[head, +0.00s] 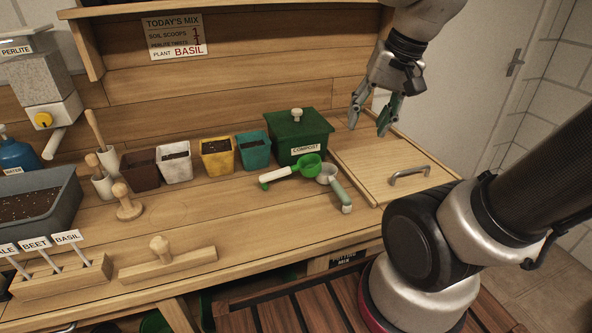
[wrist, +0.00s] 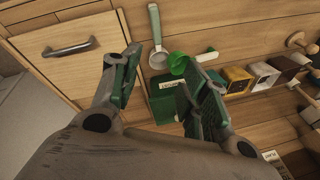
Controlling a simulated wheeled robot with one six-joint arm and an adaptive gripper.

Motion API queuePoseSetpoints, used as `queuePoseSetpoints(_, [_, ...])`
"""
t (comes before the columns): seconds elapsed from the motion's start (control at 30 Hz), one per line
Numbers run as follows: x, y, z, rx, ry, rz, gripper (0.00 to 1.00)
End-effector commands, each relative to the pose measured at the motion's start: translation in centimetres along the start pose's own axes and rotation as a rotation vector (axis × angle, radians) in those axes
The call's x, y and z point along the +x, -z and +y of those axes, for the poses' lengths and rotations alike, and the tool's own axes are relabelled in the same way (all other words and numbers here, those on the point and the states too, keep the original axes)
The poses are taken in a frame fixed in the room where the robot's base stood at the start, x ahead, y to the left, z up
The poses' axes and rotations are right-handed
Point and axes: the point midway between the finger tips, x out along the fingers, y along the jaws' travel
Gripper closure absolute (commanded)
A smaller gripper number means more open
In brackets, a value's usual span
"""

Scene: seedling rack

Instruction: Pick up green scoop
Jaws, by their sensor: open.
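The green scoop (head: 308,165) has a bright green bowl and a white handle (head: 276,175) with a green tip. It lies on the bench in front of the compost box. A grey metal scoop (head: 328,174) with a pale green handle lies just right of it, close to its bowl. My gripper (head: 368,128) is open and empty, above the back of the bench to the right of the compost box.
The green compost box (head: 300,130) with a lidded knob stands behind the scoops. A wooden panel with a metal handle (head: 410,172) lies to the right. Several pots, including a yellow pot (head: 217,163), stand left of the box. The front bench strip is mostly clear around a wooden tamper (head: 165,262).

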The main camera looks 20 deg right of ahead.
Motion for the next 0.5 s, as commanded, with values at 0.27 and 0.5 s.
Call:
queuePoseSetpoints(0.27, [9.9, 4.2, -7.6, 0.816, 0.005, -0.239, 0.55])
queuePoseSetpoints(0.5, [16.1, 5.3, -10.6, 1.256, -0.062, -0.337, 0.55])
